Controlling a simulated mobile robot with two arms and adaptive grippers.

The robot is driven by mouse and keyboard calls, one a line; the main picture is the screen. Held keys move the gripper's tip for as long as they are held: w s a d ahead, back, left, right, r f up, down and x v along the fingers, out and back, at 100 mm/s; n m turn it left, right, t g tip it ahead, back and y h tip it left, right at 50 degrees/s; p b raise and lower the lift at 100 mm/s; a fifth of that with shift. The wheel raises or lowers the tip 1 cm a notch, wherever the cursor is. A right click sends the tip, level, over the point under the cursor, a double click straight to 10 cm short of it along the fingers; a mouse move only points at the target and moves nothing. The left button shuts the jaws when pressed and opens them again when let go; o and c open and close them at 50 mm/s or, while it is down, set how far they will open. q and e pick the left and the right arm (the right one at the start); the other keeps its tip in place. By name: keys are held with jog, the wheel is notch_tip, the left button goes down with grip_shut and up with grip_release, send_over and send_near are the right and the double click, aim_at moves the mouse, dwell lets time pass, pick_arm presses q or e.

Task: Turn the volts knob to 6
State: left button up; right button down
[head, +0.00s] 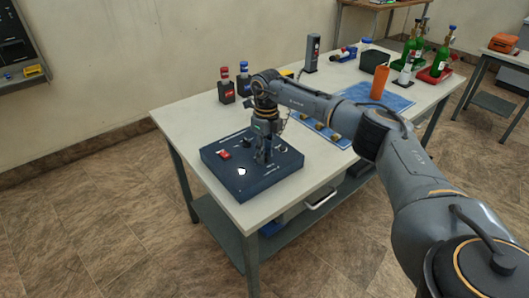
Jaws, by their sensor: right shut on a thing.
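A dark blue control box (237,185) lies on the near left part of the white table. On its top are a red switch (224,154), a lit white spot (241,171) and a small dark knob (248,142). My right gripper (263,158) points down onto the top of the box, right of the lit spot. It is shut on a part there, probably a knob, which the fingers hide. The volts scale and its setting are too small to read. My left gripper is not in view.
Two dark bottles with red (225,84) and blue (244,80) caps stand behind the box.

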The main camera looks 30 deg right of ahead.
jog(key=shift+n, duration=1.6)
jog(key=c, duration=1.1)
grip_release()
jog(key=shift+o, duration=0.2)
notch_tip(320, 180, up, 12)
jog(key=shift+w+d, duration=0.2)
